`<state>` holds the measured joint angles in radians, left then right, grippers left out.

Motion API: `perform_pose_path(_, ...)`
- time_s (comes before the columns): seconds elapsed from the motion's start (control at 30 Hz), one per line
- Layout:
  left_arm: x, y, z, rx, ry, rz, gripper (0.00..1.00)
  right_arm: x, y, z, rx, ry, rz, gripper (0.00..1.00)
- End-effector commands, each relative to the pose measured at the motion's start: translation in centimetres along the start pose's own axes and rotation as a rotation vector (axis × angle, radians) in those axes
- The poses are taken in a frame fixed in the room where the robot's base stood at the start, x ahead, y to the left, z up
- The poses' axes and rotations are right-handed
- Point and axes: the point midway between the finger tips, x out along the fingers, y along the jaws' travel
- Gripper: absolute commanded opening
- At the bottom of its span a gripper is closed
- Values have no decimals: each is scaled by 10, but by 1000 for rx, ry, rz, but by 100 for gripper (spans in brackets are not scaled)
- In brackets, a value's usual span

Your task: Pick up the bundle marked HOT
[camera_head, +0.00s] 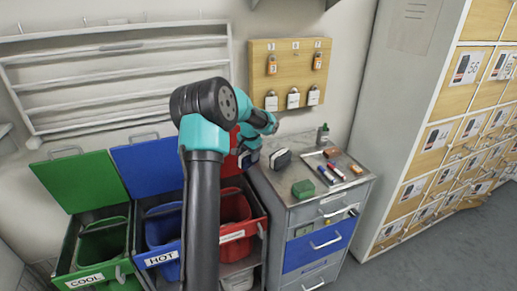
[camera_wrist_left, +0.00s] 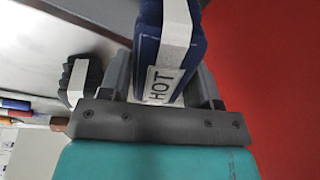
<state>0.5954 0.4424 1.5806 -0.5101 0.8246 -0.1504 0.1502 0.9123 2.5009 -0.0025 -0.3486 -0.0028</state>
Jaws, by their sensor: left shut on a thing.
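The bundle marked HOT (camera_wrist_left: 172,45) is dark blue cloth with a white band, and the label reads HOT in the left wrist view. It sits between the fingers of my left gripper (camera_head: 249,146), which is shut on it. In the head view the blue bundle (camera_head: 247,160) is small and partly hidden by my arm, by the left end of the grey cabinet. A second, dark bundle with a white band (camera_head: 280,158) lies on the cabinet top, just right of the held one; it also shows in the left wrist view (camera_wrist_left: 78,80). My right gripper is out of view.
Green COOL (camera_head: 85,281), blue HOT (camera_head: 161,259) and red (camera_head: 256,230) bins stand left with lids raised. The grey cabinet (camera_head: 273,187) also holds a green block (camera_head: 303,188) and a tray with markers (camera_head: 333,182). A padlock board (camera_head: 262,59) hangs behind; lockers (camera_head: 440,140) stand right.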

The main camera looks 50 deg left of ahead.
Motion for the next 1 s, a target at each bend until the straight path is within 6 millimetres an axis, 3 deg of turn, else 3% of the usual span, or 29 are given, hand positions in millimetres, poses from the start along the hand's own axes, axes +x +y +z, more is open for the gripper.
perform_pose_path(0.1, -2, -1, 20, -1, -1, 0, 15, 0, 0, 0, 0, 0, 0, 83)
perform_pose_path(0.3, -3, -1, 36, 0, 0, 0, 15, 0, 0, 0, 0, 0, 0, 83)
perform_pose_path(1.0, -4, -1, 37, 0, 1, -1, 15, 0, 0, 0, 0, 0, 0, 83)
